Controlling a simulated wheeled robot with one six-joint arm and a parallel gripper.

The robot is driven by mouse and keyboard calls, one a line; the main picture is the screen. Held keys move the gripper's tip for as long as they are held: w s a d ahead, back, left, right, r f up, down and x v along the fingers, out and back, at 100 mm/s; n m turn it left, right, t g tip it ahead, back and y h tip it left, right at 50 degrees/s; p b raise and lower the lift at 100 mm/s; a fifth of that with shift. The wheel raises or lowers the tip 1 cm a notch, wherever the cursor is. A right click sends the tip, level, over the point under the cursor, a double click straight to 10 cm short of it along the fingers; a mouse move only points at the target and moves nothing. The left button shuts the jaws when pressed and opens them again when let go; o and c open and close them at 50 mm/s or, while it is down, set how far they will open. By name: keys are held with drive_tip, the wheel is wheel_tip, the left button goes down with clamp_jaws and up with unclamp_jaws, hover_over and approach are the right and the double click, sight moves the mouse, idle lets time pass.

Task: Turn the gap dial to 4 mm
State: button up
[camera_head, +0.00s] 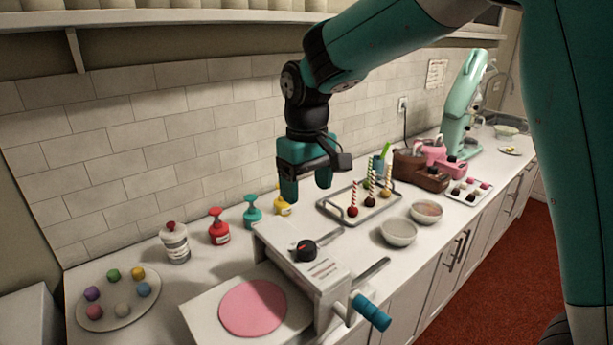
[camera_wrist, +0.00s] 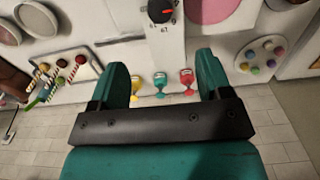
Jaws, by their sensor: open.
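The gap dial (camera_head: 305,250) is a black round knob with a red mark, on top of the white sheeter (camera_head: 272,235) near the counter's front. It also shows in the wrist view (camera_wrist: 161,11) at the top edge, partly cut off, with small numbers beside it too blurred to read surely. My gripper (camera_head: 308,194) is open and empty, above and behind the dial, apart from it. In the wrist view its two teal fingers (camera_wrist: 164,80) stand wide apart, with the dial beyond them.
A pink dough disc (camera_head: 252,307) lies on the sheeter's bed, and a blue-handled crank (camera_head: 370,312) sticks out at the front right. Several colored bottles (camera_head: 219,227) stand behind at left. A tray of cake pops (camera_head: 361,207) and two bowls (camera_head: 399,232) are at right.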

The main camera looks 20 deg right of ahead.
drive_tip(key=shift+r, duration=1.6)
